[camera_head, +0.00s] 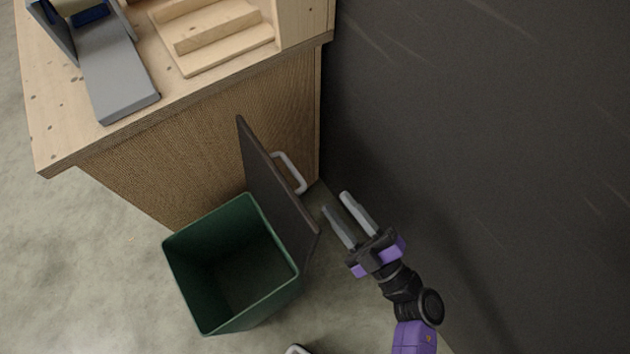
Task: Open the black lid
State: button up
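The black lid (268,182) stands raised at the back right side of a green bin (230,265). The bin's mouth is uncovered and its dark inside shows, with nothing visible in it. A pale handle (291,172) sticks out from the lid's right face, toward the dark wall. My gripper (336,204) is to the right of the lid, near its lower right corner. Its two grey fingers are spread apart with nothing between them. It appears clear of the lid and the handle.
A wooden workbench (190,110) stands behind the bin, with a grey object (115,80) and a wooden tray (215,62) on top. A dark wall (480,150) rises on the right, close to my gripper. The concrete floor (90,270) is clear to the left.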

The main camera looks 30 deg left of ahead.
aim_at(297, 175)
jog(key=shift+w+a+n+g+b, duration=0.2)
jog(key=shift+a+n+g, duration=0.4)
jog(key=shift+a, duration=1.35)
jog(key=shift+w+a+n+g+b, duration=0.1)
jog(key=shift+w+a+n+g, duration=0.5)
jog(key=shift+a, duration=1.4)
jog(key=shift+a+n+g+b, duration=0.1)
jog(key=shift+a+n+g, duration=0.2)
jog(key=shift+a+g, duration=1.15)
jog(key=shift+a+t, duration=0.5)
jog(key=shift+t, duration=0.05)
grip_shut()
jog(key=shift+f, duration=0.1)
